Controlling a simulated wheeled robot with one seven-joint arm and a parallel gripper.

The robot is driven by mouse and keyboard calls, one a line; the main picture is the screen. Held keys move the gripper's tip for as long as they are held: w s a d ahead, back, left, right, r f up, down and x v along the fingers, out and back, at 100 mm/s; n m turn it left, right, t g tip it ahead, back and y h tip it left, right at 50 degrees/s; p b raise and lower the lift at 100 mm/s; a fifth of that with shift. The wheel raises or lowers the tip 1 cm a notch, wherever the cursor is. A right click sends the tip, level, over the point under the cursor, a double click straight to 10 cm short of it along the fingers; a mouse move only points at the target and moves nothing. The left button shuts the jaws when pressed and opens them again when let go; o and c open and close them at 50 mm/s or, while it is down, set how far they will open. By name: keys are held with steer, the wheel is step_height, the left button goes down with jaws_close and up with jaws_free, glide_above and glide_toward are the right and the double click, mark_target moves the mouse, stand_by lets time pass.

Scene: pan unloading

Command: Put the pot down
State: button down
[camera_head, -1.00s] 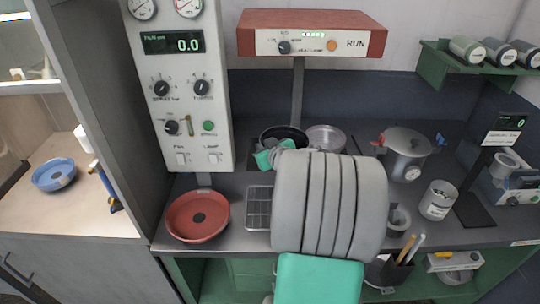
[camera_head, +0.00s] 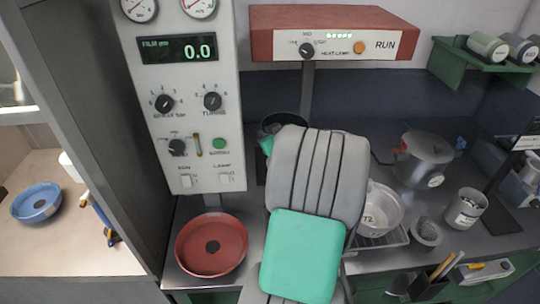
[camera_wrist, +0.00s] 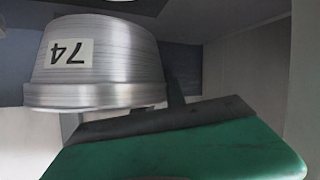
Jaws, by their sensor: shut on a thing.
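In the wrist view, a brushed-metal pot (camera_wrist: 95,65) with a white number label fills the upper left. It appears upside down in this picture, its wide rim low. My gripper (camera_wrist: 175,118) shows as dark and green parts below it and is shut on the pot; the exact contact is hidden. In the head view, my grey arm hides most of the gripper; a small teal part shows at its far left end. A dark-inside round vessel (camera_head: 285,122) is partly visible there. I cannot tell whether it is the held pot, or whether that pot touches a surface.
A silvery labelled pot (camera_head: 381,212) stands at the rack (camera_head: 402,238), right of my arm. A red dish (camera_head: 211,245) lies left. A lidded pot (camera_head: 424,158), a mortar (camera_head: 427,232) and a white can (camera_head: 466,208) stand right. The red heat lamp (camera_head: 335,33) overhangs the back.

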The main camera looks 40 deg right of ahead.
step_height(320, 180, down, 8)
steer(key=shift+a+f+p, duration=0.15)
steer(key=shift+p, duration=0.5)
steer(key=shift+f, duration=0.1)
steer(key=c, duration=1.4)
jaws_free()
steer(key=shift+o, duration=0.2)
steer(key=b+v, duration=0.2)
steer(key=v, duration=1)
